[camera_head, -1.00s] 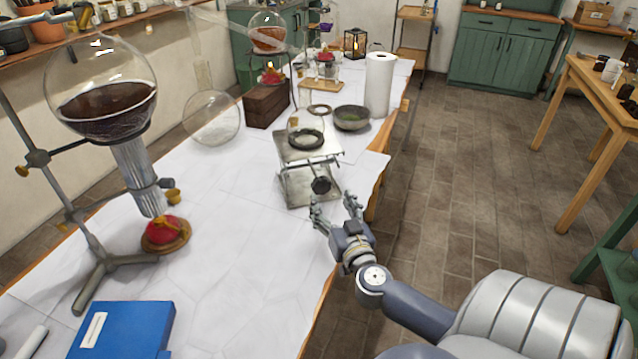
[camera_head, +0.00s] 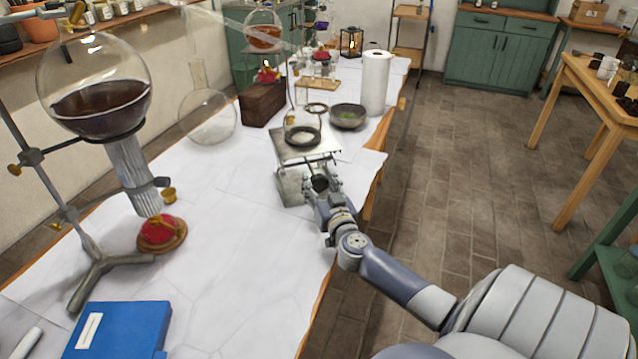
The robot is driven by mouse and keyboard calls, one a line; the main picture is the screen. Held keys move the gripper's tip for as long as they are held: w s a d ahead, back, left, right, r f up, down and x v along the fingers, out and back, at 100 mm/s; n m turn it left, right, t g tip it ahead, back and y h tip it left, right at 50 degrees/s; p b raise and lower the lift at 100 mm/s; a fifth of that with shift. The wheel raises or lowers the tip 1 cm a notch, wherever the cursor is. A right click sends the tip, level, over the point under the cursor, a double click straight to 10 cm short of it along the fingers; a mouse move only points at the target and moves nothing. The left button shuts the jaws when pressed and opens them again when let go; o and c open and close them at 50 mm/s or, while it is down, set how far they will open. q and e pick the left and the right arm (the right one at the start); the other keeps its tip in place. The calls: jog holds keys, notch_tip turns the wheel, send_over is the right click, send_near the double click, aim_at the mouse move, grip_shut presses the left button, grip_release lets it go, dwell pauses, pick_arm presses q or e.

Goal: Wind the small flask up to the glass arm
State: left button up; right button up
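The small clear flask (camera_head: 302,124) stands upright in a dark ring on the top plate (camera_head: 325,152) of a metal lab jack. The glass arm (camera_head: 235,24) is a long clear tube slanting down to the right across the top of the view, above the flask. The jack's dark round knob (camera_head: 320,184) faces me. My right gripper (camera_head: 322,182) is at the knob, with its fingers apart on either side of it. I cannot tell whether they touch it. My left gripper is not in view.
A large round flask of dark liquid (camera_head: 103,108) is on a stand at left over a red burner (camera_head: 160,231). An empty round flask (camera_head: 208,118), brick block (camera_head: 262,104), bowl (camera_head: 348,117) and paper roll (camera_head: 375,84) stand near the jack. A blue book (camera_head: 118,331) lies in front.

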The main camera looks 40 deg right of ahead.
jog(key=c, duration=0.3)
